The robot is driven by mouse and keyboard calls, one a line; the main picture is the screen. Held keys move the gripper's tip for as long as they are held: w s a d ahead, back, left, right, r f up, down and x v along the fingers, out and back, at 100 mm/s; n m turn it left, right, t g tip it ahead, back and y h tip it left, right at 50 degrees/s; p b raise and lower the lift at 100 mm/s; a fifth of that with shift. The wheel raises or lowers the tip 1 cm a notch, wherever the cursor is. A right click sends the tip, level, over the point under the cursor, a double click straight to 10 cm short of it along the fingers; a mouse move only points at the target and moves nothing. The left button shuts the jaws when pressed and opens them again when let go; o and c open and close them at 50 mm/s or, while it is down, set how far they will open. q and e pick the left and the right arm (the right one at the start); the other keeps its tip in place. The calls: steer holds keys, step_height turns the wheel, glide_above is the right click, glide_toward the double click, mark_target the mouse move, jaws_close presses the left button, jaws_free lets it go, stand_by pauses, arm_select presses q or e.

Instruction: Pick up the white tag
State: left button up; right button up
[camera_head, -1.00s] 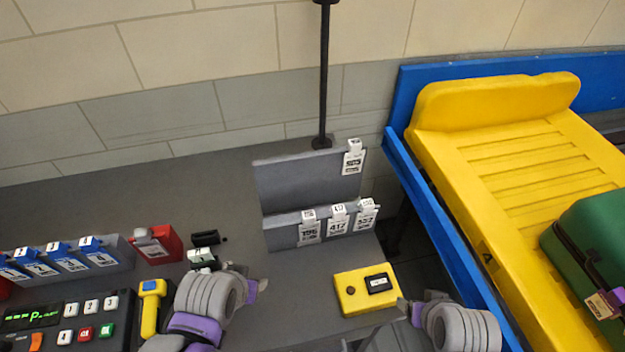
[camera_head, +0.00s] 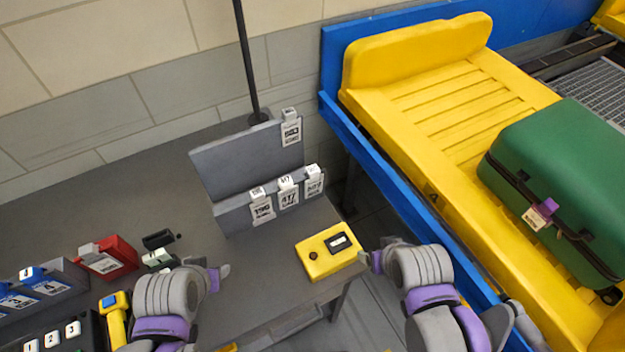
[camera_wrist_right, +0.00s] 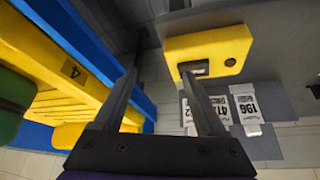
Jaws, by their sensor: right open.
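Several white tags stand on the grey rack (camera_head: 232,216): tag 196 (camera_head: 262,209), tag 417 (camera_head: 288,196) and another (camera_head: 313,184) on the front ledge, and tag 583 (camera_head: 291,131) on the back panel. Tags 196 (camera_wrist_right: 246,106) and 417 (camera_wrist_right: 221,110) also show in the right wrist view. Which tag is meant cannot be told. My right gripper (camera_head: 371,260) is open and empty, right of the yellow box (camera_head: 318,262) and apart from the tags; it also shows in the right wrist view (camera_wrist_right: 160,80). My left gripper (camera_head: 219,273) is over the table; its jaws are unclear.
A green suitcase (camera_head: 560,160) with a pale tag (camera_head: 534,219) lies on the yellow tray (camera_head: 430,104) in the blue-edged conveyor (camera_head: 385,176) at right. A red holder (camera_head: 110,262), a small black item (camera_head: 157,239) and a yellow handheld device (camera_head: 116,320) are at left.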

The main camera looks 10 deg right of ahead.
steer(key=shift+r, duration=0.1)
steer(key=m+g, duration=0.5)
steer(key=m, duration=0.8)
glide_toward(312, 168)
steer(key=shift+d, duration=0.2)
steer(key=shift+w+a+f+m, duration=0.15)
steer(key=shift+f+m, duration=0.1)
steer(key=shift+m, duration=0.15)
step_height(312, 168, down, 10)
steer(key=shift+w+f, duration=0.15)
steer(key=shift+f, duration=0.05)
jaws_close()
